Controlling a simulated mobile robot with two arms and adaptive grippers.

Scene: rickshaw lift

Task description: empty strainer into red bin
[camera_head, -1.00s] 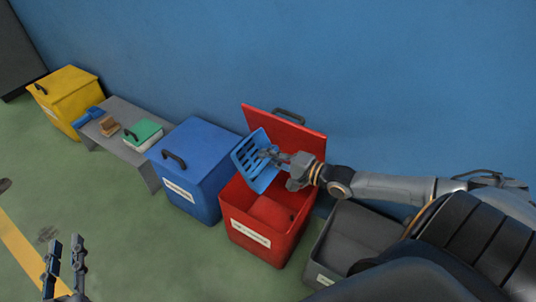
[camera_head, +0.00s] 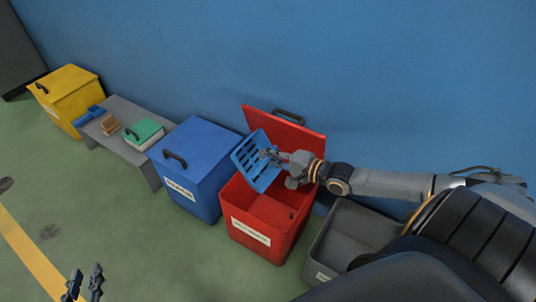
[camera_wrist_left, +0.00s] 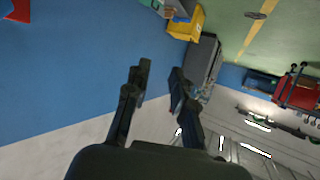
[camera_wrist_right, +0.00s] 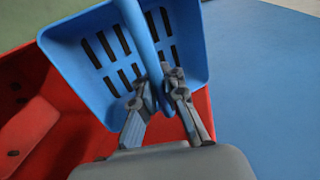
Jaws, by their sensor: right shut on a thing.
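A blue slotted strainer (camera_head: 253,160) is held tilted above the open red bin (camera_head: 247,218). My right gripper (camera_head: 270,155) is shut on the strainer's handle, a blue bar seen in the right wrist view (camera_wrist_right: 143,45). The strainer's slotted floor shows empty in that view. The red bin's lid (camera_head: 285,132) stands up at the back, near the wall. A reddish block-like shape (camera_head: 272,212) shows inside the bin; I cannot tell what it is. My left gripper (camera_head: 84,280) is open and empty at the lower left, and its fingers show apart in the left wrist view (camera_wrist_left: 158,80).
A closed blue bin (camera_head: 205,160) stands left of the red bin, and an open grey bin (camera_head: 325,250) stands right. A grey bench (camera_head: 147,168) holds a green-lidded box (camera_head: 145,132), a brown item (camera_head: 110,125) and a blue item. A yellow bin (camera_head: 68,95) is farther left. A blue wall runs behind.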

